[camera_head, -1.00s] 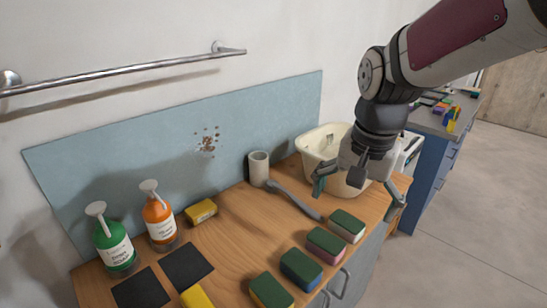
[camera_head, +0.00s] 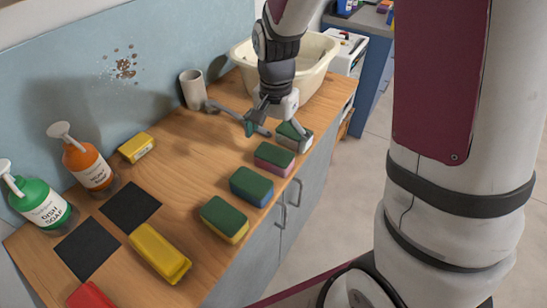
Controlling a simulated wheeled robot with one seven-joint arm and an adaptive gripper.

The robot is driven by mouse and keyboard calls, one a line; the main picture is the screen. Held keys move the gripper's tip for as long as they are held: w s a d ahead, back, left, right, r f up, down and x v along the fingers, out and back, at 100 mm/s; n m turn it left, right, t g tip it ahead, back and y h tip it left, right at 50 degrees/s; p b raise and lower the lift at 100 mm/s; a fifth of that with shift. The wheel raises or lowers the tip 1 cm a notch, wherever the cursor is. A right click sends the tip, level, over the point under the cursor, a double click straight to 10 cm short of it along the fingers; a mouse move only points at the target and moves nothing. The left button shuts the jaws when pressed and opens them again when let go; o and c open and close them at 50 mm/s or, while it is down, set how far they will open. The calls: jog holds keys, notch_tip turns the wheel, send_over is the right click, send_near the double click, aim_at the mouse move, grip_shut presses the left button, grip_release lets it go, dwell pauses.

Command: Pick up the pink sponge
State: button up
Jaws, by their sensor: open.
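The pink sponge (camera_head: 274,158), with a green top and pink sides, lies on the wooden counter in the middle of a row of sponges. My gripper (camera_head: 277,134) is open and empty, pointing down just beyond the pink sponge. One finger is at the left, above the grey brush handle. The other is at the right and partly lost against the white-grey sponge (camera_head: 294,137). I cannot tell how high the fingers are above the counter.
A blue sponge (camera_head: 252,186) and a yellow one with a green top (camera_head: 224,219) lie nearer in the row. A cream basin (camera_head: 244,56) stands behind my gripper. The grey brush (camera_head: 226,107), cup (camera_head: 192,91) and soap bottles (camera_head: 84,160) are to the left.

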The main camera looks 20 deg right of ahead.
aim_at(274, 153)
jog(key=shift+s+a+f, duration=0.1)
jog(key=shift+f, duration=1.25)
jog(key=shift+a+f, duration=0.1)
jog(key=shift+f, duration=1.25)
jog(key=shift+c, duration=0.2)
jog(key=c, duration=0.7)
